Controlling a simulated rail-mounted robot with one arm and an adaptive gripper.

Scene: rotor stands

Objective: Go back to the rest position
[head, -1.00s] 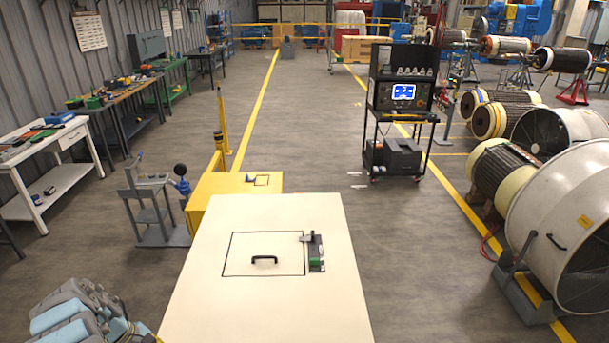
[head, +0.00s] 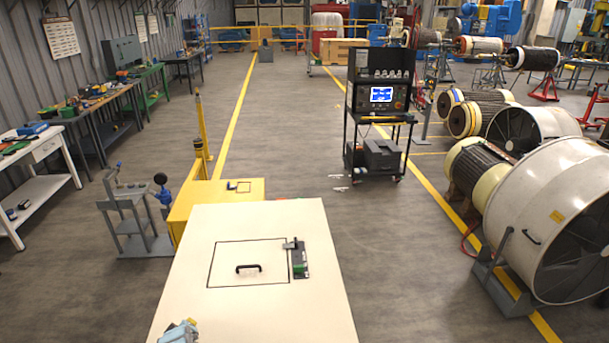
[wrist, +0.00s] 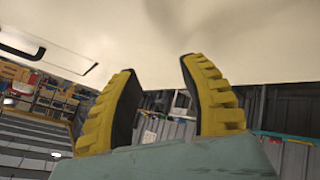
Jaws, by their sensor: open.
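My gripper (wrist: 163,100) is open in the wrist view, with nothing between its two ridged yellow fingers. In the head view only a small part of my gripper (head: 190,323) shows, at the bottom edge over the near left corner of the cream bench top (head: 185,300). On the bench top, a black handle (head: 248,268) lies inside a thin black square outline. A small dark fixture with a green part (head: 300,266) sits at the right side of the outline. Most of my arm is out of view.
A yellow cabinet (head: 188,205) and a grey stand (head: 130,220) are beyond the bench. A black cart with a screen (head: 380,125) stands further back. Large rotors and a white drum (head: 530,215) line the right.

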